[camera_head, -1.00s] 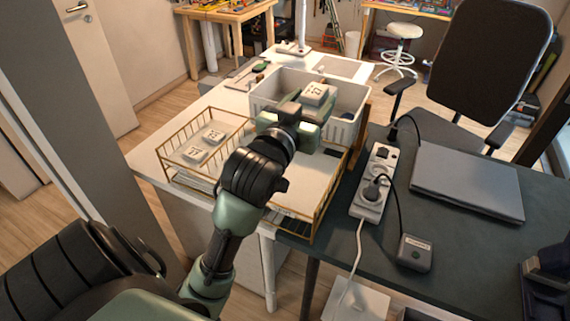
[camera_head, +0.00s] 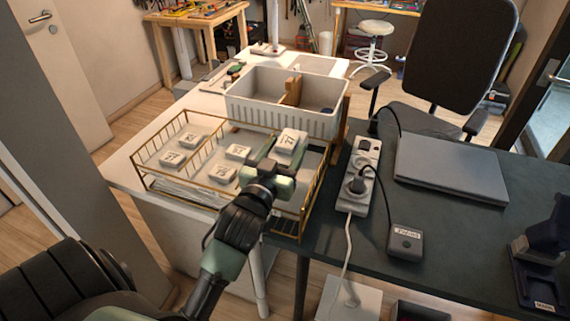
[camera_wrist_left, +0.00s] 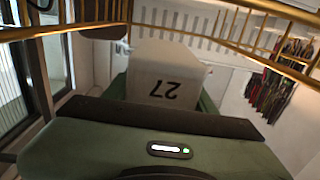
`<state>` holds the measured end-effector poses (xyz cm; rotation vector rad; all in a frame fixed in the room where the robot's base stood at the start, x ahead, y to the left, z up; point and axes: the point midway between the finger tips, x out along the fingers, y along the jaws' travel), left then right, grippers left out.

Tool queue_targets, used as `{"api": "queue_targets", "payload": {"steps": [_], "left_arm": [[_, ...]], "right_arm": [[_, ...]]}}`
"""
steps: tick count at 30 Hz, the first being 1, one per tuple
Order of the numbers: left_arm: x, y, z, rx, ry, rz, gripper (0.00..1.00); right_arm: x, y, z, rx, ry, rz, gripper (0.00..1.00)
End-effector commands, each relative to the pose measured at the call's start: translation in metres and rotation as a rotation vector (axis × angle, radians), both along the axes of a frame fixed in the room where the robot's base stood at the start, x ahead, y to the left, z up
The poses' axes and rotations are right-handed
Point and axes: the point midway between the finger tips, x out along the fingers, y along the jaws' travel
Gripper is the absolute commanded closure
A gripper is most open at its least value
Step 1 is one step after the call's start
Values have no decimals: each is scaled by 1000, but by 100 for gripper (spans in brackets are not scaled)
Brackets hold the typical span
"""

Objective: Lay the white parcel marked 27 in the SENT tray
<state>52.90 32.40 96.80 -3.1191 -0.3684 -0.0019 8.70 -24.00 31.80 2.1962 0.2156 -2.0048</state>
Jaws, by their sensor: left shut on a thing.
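The white parcel marked 27 (camera_head: 291,141) is in my left gripper (camera_head: 279,165). Its number shows upside down in the left wrist view, where the parcel (camera_wrist_left: 168,75) sits between the green gripper parts. The gripper is shut on it, over the right part of a gold wire tray (camera_head: 318,192). I cannot tell how high the parcel is above the tray floor. No SENT label is readable. My right gripper is not in view.
Several other white parcels lie in the tray's left and middle, one of them here (camera_head: 172,160). A white divided bin (camera_head: 255,115) stands behind. A power strip (camera_head: 359,180) and a closed laptop (camera_head: 450,168) are to the right.

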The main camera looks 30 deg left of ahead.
Motion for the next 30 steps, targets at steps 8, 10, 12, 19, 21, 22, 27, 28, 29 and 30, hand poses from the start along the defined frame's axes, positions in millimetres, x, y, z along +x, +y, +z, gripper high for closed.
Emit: {"api": "queue_targets", "payload": {"steps": [8,10,12,19,21,22,27,28,29,30], "left_arm": [[0,0,-39,0,3,1,86],[0,0,-39,1,1,0,86],[0,0,-39,1,1,0,86],[0,0,-42,0,2,1,86],[0,0,-44,0,2,1,86],[0,0,-45,0,2,1,86],[0,0,-50,0,2,1,86],[0,0,-51,0,2,1,86],[0,0,-51,0,1,1,86],[0,0,-51,0,1,1,86]], "right_arm": [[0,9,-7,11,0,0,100],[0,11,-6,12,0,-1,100],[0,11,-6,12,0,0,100],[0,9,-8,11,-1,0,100],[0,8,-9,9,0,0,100],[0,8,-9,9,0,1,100],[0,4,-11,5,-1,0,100],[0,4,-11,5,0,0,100],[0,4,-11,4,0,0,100],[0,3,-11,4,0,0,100]]}}
